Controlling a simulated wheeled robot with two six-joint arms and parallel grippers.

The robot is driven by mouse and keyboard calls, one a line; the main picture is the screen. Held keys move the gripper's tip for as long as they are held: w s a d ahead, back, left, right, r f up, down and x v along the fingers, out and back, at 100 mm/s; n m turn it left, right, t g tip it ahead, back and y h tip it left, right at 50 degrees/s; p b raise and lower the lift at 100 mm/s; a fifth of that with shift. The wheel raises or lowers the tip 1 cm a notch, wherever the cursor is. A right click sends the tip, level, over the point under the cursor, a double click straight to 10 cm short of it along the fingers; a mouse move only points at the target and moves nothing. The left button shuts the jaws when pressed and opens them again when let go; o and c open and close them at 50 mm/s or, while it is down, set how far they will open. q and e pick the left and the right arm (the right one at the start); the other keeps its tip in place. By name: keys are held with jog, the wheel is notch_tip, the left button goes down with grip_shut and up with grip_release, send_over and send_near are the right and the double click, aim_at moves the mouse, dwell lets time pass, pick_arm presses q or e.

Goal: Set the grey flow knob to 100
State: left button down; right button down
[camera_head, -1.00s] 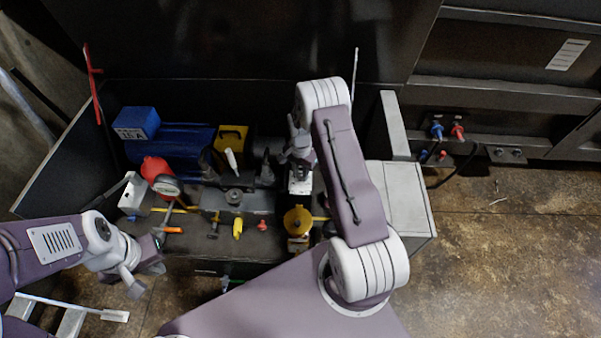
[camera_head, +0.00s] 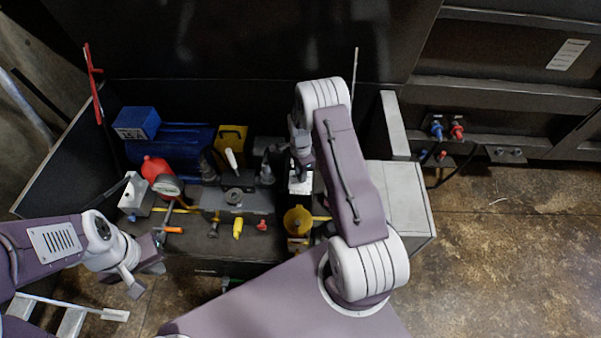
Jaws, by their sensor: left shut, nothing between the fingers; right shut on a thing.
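My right gripper (camera_head: 301,166) points down at the back middle of the dark bench. It is shut, at a white-and-dark fitting (camera_head: 299,186) behind the yellow round part. What its fingers hold is mostly hidden by my own wrist; it appears to be the grey flow knob, whose pointer and scale I cannot read. My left gripper (camera_head: 152,262) is shut and empty, low at the left in front of the bench, away from the fittings.
A grey valve block (camera_head: 258,201) with a lever, a yellow knob (camera_head: 238,228) and a red knob (camera_head: 262,224) lie left of my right gripper. A red part with a gauge (camera_head: 168,186), a blue motor (camera_head: 190,140) and a yellow box (camera_head: 231,137) stand further left. A grey cabinet (camera_head: 405,190) stands right.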

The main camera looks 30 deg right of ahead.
jog(key=shift+w+r, duration=0.1)
jog(key=c, duration=1.2)
grip_release()
jog(key=shift+o, duration=0.2)
notch_tip(320, 180, up, 9)
